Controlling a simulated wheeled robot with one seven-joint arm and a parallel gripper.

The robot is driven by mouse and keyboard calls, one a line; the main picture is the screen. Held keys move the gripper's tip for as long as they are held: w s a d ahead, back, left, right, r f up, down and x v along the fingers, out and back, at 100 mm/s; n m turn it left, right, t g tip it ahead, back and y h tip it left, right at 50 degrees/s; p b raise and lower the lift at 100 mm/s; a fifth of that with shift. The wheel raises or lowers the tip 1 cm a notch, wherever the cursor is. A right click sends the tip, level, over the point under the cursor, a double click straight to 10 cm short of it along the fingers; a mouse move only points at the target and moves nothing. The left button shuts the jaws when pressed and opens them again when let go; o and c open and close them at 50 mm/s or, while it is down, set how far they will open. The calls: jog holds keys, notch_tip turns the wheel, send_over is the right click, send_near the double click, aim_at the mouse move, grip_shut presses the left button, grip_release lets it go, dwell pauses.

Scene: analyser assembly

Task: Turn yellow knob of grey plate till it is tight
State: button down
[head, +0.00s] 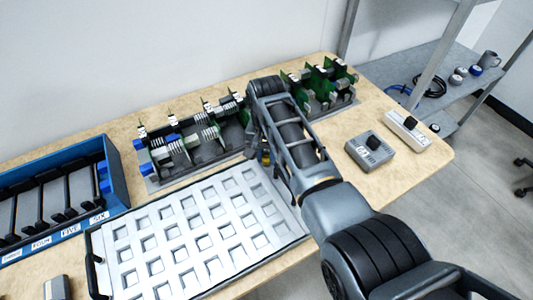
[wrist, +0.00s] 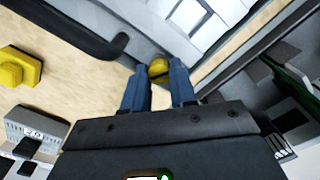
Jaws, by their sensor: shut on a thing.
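The yellow knob (wrist: 158,68) sits between the two blue fingertips of my gripper (wrist: 159,80) in the wrist view. My gripper is shut on it. In the head view only a small yellow bit (head: 265,158) shows below my arm, between the board rack and the white tray. The fingers and arm hide most of the knob and where it joins the plate. A grey plate (head: 210,157) carries the left group of green boards. I cannot tell how tight the knob is.
A white grid tray (head: 118,222) with a dark handle lies in front. A blue bin (head: 121,188) stands left. A second board rack (head: 335,100) stands behind my arm, a grey box (head: 368,152) to the right. A yellow block (wrist: 20,68) lies on the table in the wrist view.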

jog(key=m, duration=0.4)
jog(key=shift+w+a+r+m, duration=0.1)
jog(key=shift+w+r+m, duration=0.05)
jog(key=shift+r+m, duration=0.15)
jog(key=m, duration=0.3)
jog(key=shift+m, duration=0.4)
jog(key=m, duration=1)
jog(key=shift+m, duration=0.4)
jog(key=m, duration=0.3)
jog(key=shift+m, duration=0.3)
jog(key=m, duration=0.3)
jog(key=shift+m+b, duration=0.6)
jog(key=shift+m, duration=1.5)
